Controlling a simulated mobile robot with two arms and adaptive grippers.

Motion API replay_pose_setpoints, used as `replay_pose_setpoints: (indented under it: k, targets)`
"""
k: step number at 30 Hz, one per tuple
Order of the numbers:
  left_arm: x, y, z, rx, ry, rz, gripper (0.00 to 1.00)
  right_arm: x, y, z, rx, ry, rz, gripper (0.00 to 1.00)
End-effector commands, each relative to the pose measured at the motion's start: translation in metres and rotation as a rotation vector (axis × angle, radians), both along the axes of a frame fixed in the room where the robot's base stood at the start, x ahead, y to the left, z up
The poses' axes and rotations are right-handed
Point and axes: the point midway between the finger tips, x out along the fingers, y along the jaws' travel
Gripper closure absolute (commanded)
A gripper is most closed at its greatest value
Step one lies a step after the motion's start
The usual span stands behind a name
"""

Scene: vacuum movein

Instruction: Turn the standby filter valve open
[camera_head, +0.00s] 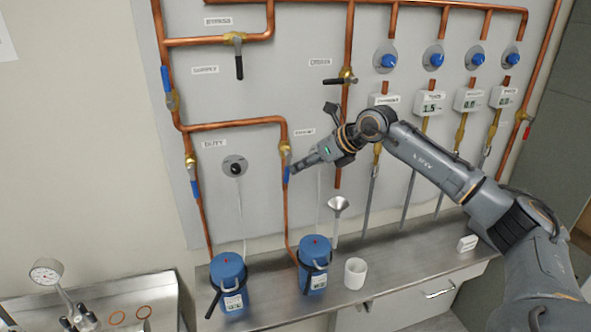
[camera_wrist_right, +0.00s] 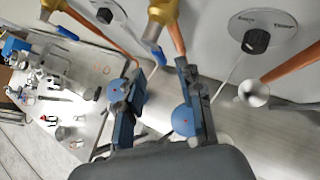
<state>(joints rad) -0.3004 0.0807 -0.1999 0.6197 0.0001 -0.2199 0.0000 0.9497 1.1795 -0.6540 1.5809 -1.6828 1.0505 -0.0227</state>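The standby filter valve (camera_head: 285,151) is a brass valve on the copper pipe right of the duty branch. Its blue lever (camera_head: 287,175) hangs downward, roughly along the pipe. My right gripper (camera_head: 293,169) is right beside this lever. In the right wrist view the brass valve body (camera_wrist_right: 162,10) and blue lever (camera_wrist_right: 156,48) show. The two fingers of the right gripper (camera_wrist_right: 159,66) are spread, with the lever's lower end between or just before the tips; I cannot tell if they touch it. My left gripper is not in view.
The duty valve's blue lever (camera_head: 195,182) hangs on the pipe to the left. Two blue filter housings (camera_head: 229,280) stand on the steel counter below, with a white cup (camera_head: 355,273) and a funnel (camera_head: 338,205) nearby. Several gauges and blue knobs are at the right.

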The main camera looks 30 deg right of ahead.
Motion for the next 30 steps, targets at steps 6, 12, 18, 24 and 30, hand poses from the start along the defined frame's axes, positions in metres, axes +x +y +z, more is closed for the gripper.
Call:
replay_pose_setpoints:
  k: [6,12,18,24,30]
  targets:
    - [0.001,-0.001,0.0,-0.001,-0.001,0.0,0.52,-0.007,-0.002,0.006,-0.001,0.001,0.001,0.64]
    - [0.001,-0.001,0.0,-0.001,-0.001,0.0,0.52,-0.007,-0.002,0.006,0.0,0.001,0.002,0.64]
    - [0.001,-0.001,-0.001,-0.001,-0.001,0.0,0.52,-0.001,0.041,-0.002,0.098,-0.042,0.064,1.0]
    - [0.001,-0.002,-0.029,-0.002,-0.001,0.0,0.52,0.043,0.159,0.042,0.358,-0.438,0.217,1.0]
    - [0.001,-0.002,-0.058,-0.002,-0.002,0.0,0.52,0.045,0.235,0.123,0.759,-0.916,0.165,1.0]
